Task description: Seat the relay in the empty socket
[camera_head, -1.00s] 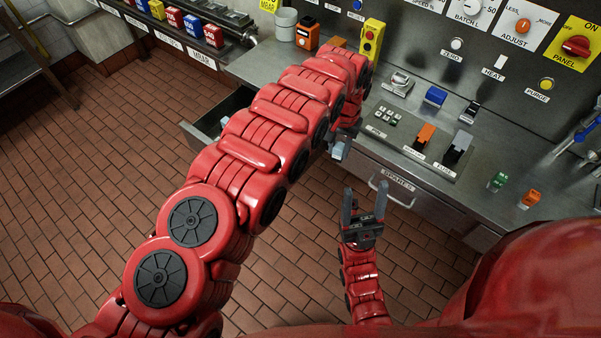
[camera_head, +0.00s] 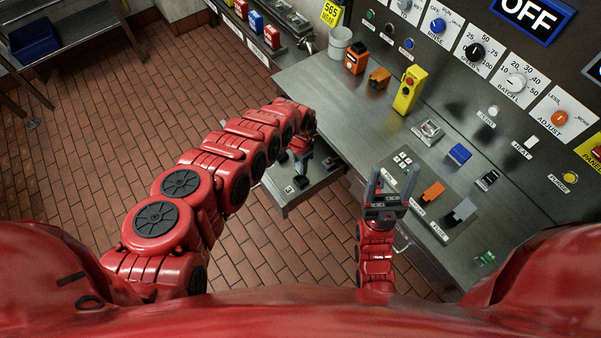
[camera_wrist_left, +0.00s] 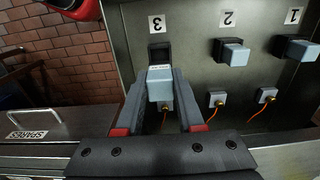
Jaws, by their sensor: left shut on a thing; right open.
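My left gripper (camera_wrist_left: 160,92) is shut on a pale grey-blue relay (camera_wrist_left: 159,82) in the left wrist view. The relay is just below the dark socket (camera_wrist_left: 158,51) labelled 3, in line with it. I cannot tell if they touch. Similar relays sit in the sockets labelled 2 (camera_wrist_left: 234,53) and 1 (camera_wrist_left: 301,49). In the head view my left gripper (camera_head: 302,158) is by the pulled-out drawer (camera_head: 318,188), its fingers partly hidden by the arm. My right gripper (camera_head: 385,192) is open and empty, pointing up in front of the counter.
Small connectors (camera_wrist_left: 217,98) with orange wires sit below the sockets. A drawer marked SPARES (camera_wrist_left: 30,125) is at the left of the wrist view. The counter (camera_head: 325,95) bears a yellow button box (camera_head: 409,92), orange parts (camera_head: 355,60) and a white pot (camera_head: 340,42).

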